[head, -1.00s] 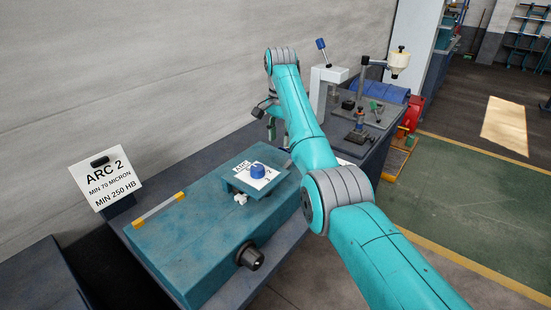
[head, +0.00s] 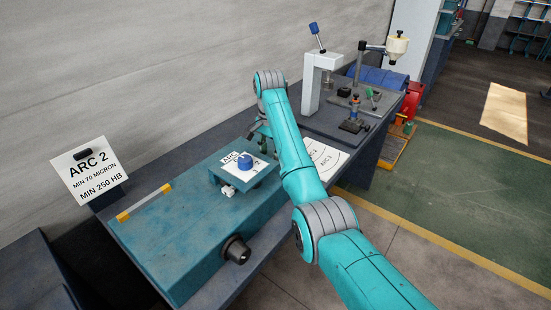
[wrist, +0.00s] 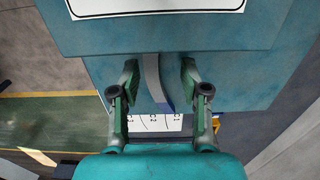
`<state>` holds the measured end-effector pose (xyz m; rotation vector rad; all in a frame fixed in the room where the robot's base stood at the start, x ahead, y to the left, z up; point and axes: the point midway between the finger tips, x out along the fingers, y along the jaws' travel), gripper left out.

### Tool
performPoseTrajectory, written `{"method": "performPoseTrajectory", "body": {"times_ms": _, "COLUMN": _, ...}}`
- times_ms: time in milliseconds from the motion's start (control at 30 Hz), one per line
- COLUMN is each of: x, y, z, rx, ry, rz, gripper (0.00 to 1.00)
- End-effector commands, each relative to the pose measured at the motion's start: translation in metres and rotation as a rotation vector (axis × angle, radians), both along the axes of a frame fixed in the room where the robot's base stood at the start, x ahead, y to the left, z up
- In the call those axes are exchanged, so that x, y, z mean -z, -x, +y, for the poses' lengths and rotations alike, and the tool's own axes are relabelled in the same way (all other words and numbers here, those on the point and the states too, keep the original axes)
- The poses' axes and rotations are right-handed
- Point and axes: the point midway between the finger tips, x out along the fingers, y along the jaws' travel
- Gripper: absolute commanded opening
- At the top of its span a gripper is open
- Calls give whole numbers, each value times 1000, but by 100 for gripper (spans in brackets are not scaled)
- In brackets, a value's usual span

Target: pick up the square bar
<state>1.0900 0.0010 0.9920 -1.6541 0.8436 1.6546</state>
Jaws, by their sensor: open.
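In the wrist view my gripper (wrist: 159,72) is open, with one green finger on each side of a slim, slightly curved grey bar (wrist: 153,78) that looks like the square bar. The bar has a bluish lower end and lies between the fingers with a gap on both sides. Whether the fingers are down at its height, I cannot tell. In the head view my gripper (head: 261,130) is small and partly hidden at the far side of the teal bender (head: 190,245), beyond its raised plate with a blue knob (head: 245,162). I cannot make out the bar there.
A white sheet with arc lines (head: 326,160) lies on the bench right of the bender. A white press (head: 316,80) and small tools stand farther back. An ARC 2 sign (head: 90,172) stands at left. The wall runs close behind the bench.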

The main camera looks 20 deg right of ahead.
Motion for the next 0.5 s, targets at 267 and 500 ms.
{"method": "performPoseTrajectory", "body": {"times_ms": 267, "x": 13, "y": 1, "z": 6, "rx": 0, "ry": -1, "rz": -1, "gripper": 46}}
{"method": "performPoseTrajectory", "body": {"times_ms": 500, "x": 13, "y": 1, "z": 5, "rx": 0, "ry": -1, "rz": -1, "gripper": 3}}
